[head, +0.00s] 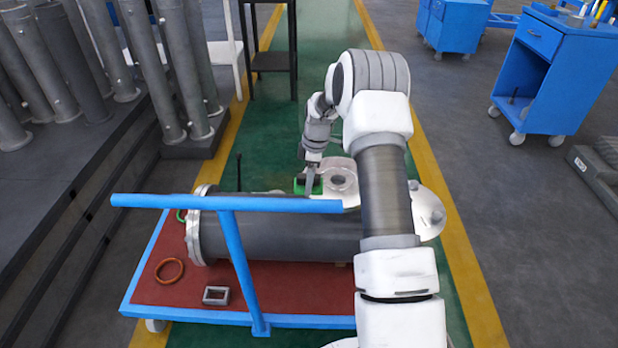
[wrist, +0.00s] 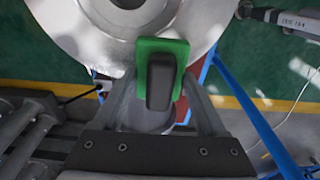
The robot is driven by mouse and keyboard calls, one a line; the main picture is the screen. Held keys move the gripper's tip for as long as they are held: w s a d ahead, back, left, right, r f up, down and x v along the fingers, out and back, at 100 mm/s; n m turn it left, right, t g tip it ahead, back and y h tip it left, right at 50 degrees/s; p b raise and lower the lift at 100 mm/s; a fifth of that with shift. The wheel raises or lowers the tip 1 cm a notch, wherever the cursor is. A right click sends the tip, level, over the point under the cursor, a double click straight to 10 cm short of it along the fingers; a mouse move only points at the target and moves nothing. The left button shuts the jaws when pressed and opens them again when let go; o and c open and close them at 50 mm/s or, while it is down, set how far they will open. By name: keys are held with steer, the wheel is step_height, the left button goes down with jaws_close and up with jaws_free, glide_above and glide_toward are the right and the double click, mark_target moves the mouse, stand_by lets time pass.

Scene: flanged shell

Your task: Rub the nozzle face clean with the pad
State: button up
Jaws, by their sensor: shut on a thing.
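The flanged shell (head: 285,235) is a dark grey cylinder lying on a cart, with pale metal flanges at its ends. The nozzle face (head: 350,171) is a round, light metal ring with a dark bore, on the shell's upper far side. It also fills the top of the wrist view (wrist: 85,40). My gripper (head: 311,180) is shut on the dark handle (wrist: 160,82) of the green pad (wrist: 180,48). The pad (head: 299,187) is at the left edge of the nozzle face. In the wrist view it overlaps the face's near rim; I cannot tell whether it touches.
The cart (head: 290,319) has a red deck and a blue rail (head: 240,204) across the shell's near side. An orange ring (head: 169,271) and a small metal frame (head: 216,295) lie on the deck. Grey pipes (head: 150,60) stand at left; a blue cabinet (head: 548,70) stands at right.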

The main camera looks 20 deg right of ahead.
steer(key=shift+r+p, duration=1.9)
steer(key=shift+r, duration=1.1)
steer(key=shift+r, duration=0.1)
steer(key=shift+r+p, duration=1.05)
steer(key=shift+r, duration=0.35)
steer(key=shift+r, duration=0.1)
